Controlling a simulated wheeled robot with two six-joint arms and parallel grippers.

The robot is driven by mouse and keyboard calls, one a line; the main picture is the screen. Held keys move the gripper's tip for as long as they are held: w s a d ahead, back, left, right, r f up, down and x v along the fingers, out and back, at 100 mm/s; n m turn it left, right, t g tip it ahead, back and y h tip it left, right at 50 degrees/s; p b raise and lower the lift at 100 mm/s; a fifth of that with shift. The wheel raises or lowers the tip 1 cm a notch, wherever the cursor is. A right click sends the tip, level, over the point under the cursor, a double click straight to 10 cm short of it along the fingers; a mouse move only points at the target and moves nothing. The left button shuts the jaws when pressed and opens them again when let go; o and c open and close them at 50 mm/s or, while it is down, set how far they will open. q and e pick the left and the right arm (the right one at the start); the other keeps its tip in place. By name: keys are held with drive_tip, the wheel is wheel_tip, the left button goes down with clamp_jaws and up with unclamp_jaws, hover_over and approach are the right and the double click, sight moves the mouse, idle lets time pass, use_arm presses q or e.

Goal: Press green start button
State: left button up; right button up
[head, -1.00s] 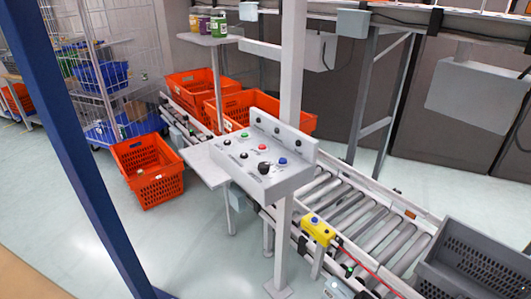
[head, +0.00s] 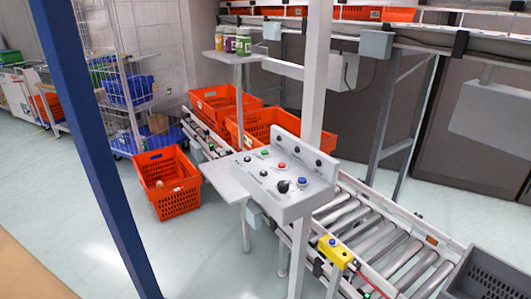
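The control panel (head: 283,193) is a light grey box with a raised back plate, mounted on a grey post near the middle of the head view. The green button (head: 265,152) is at the far left part of its sloped top. A red button (head: 282,165), a blue button (head: 302,181), a black knob (head: 284,186) and small black buttons share the top. Nothing covers the green button. Neither of my grippers shows in the head view.
A roller conveyor (head: 371,231) runs behind and right of the panel, with a yellow box (head: 335,252) on its near rail. Orange totes (head: 225,104) stand on its far end. An orange tote (head: 178,203) sits on the floor. A blue post (head: 85,130) crosses the left.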

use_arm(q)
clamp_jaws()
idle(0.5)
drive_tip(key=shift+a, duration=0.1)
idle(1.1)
